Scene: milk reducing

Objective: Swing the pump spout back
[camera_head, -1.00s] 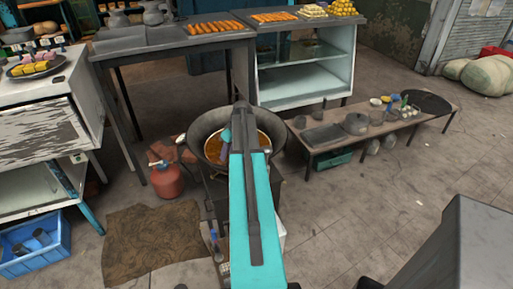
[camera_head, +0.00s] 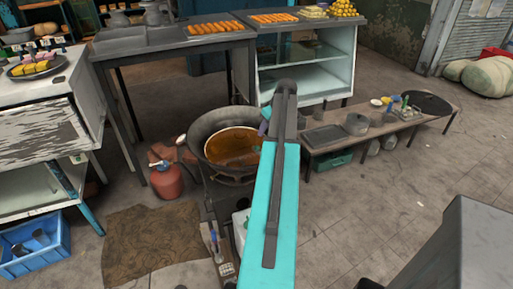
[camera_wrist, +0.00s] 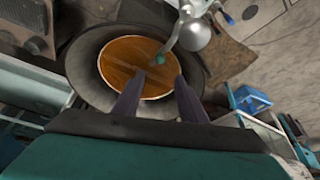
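In the wrist view, a grey curved spout (camera_wrist: 175,40) with a small green tip reaches over the edge of the orange liquid. It adjoins a rounded silver-white body (camera_wrist: 195,35). In the head view, a white object (camera_head: 241,222) shows beside my arm in front of the wok; the spout is not clearly visible there. The dark wok (camera_head: 199,128) holds the orange-brown liquid (camera_head: 232,148). My gripper (camera_wrist: 157,85) is open and empty, its two fingers apart over the wok, with the spout tip beyond them. In the head view its fingers (camera_head: 264,126) are mostly hidden.
A red gas cylinder (camera_head: 167,182) stands left of the wok. A low bench (camera_head: 432,124) with pots is at right, and food counters (camera_head: 125,50) are behind. A brown mat (camera_head: 150,240) and blue crate (camera_head: 35,250) lie at left.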

